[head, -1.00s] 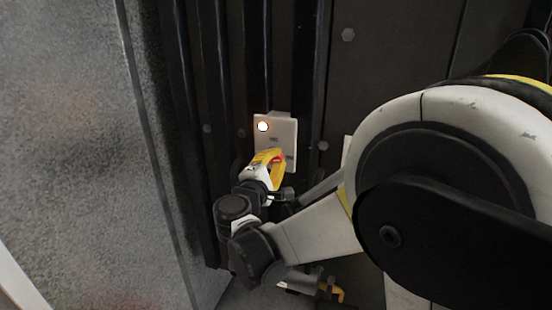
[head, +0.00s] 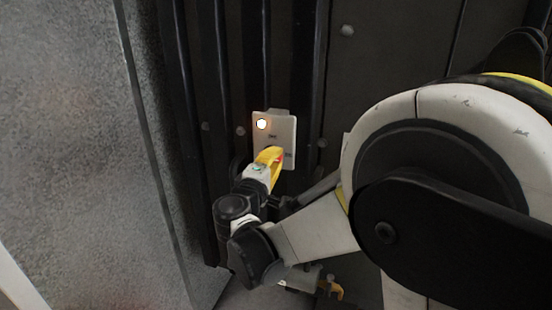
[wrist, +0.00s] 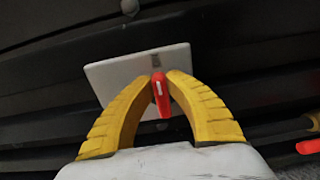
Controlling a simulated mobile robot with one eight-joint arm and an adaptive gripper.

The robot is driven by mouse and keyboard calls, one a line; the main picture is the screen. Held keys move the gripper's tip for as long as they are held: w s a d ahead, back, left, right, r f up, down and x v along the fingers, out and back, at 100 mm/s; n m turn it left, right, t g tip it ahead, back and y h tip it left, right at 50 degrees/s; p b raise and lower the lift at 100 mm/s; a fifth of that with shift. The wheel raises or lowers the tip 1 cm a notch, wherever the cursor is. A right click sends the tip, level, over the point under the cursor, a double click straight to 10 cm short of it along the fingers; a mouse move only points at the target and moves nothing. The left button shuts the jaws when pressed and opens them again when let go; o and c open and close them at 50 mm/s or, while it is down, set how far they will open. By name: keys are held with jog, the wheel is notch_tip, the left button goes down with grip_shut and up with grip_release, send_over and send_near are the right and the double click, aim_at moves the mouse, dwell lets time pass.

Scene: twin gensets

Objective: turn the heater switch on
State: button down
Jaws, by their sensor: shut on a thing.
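The heater switch is a white plate (head: 283,130) on the dark ribbed panel, with a round lamp (head: 262,124) glowing at its upper left. Its red lever (wrist: 161,96) with a white mark shows in the wrist view, and the plate (wrist: 120,75) lies behind it. My yellow-fingered gripper (wrist: 160,80) is shut on the red lever, one fingertip on each side. In the head view my gripper (head: 272,156) is at the lower part of the plate and hides most of the lever.
Black vertical ribs (head: 219,110) run beside the plate. A grey speckled wall (head: 80,140) stands at the left. Another red piece (wrist: 308,146) shows at the right edge of the wrist view.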

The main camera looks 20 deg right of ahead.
jog(key=c, duration=1.4)
grip_release()
jog(key=v, duration=1.2)
